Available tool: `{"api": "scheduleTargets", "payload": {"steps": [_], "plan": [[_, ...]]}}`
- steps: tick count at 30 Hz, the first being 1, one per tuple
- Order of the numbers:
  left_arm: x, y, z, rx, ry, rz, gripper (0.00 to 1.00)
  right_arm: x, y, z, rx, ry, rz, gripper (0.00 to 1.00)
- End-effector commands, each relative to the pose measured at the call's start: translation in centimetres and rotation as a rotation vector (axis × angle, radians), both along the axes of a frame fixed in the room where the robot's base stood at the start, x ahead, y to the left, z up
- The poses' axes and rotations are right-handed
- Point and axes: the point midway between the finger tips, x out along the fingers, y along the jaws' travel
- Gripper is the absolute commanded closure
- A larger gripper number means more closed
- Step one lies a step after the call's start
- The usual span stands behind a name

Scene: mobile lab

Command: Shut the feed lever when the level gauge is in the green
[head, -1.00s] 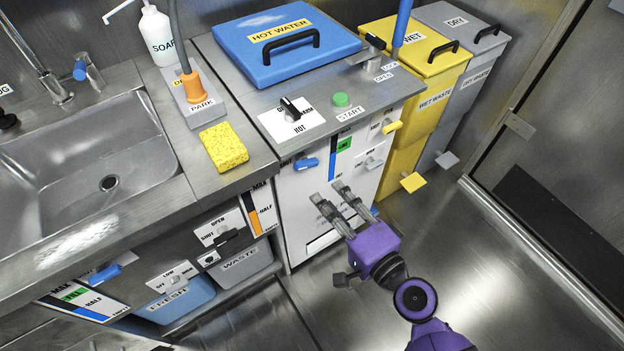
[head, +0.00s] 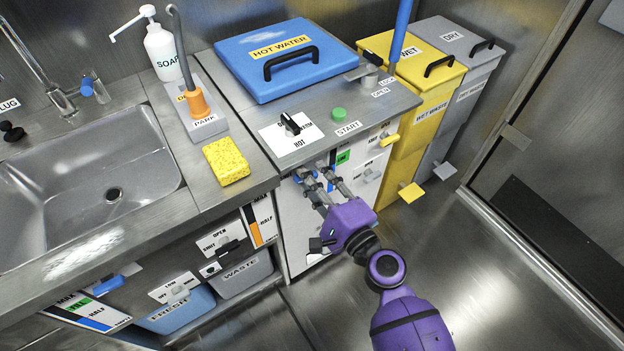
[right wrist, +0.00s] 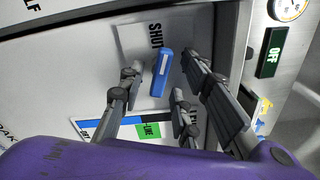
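The blue feed lever (right wrist: 161,72) is on the front of the hot water unit, next to a plate marked SHUT (right wrist: 140,42). My right gripper (right wrist: 165,90) is open, with its fingers on either side of the lever; I see no clear grip. In the head view my right gripper (head: 322,176) largely covers the lever. The level gauge (right wrist: 92,128) has a blue column and a green label (right wrist: 148,130). The green label also shows in the head view (head: 343,157). My left gripper is out of view.
The hot water unit has a blue lid (head: 285,60), a black dial (head: 290,124) and a green START button (head: 339,114) on top. A yellow lever (head: 390,140) is right of the gauge. A sponge (head: 226,161) lies left on the counter. The floor at right is clear.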

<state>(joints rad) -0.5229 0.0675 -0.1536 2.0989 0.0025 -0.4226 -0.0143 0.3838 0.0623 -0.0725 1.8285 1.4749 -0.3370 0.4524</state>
Motion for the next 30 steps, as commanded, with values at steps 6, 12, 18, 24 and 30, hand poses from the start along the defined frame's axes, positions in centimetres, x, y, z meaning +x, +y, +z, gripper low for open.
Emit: {"api": "scheduleTargets", "payload": {"steps": [6, 12, 18, 24, 30], "plan": [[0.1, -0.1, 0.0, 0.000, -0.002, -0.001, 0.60, 0.0, 0.0, 0.0, 0.000, 0.000, 0.000, 0.73], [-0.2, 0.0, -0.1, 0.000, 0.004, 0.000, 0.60, 0.0, 0.0, 0.0, 0.000, 0.000, 0.000, 0.99], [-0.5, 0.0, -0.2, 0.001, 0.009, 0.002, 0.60, 0.0, 0.0, 0.0, -0.001, -0.002, 0.000, 1.00], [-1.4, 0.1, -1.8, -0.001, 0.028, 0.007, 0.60, 0.0, 0.0, -0.3, -0.162, -0.092, 0.003, 1.00], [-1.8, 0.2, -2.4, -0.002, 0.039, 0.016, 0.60, 0.0, 0.0, 0.1, -0.311, -0.181, 0.002, 1.00]]}}
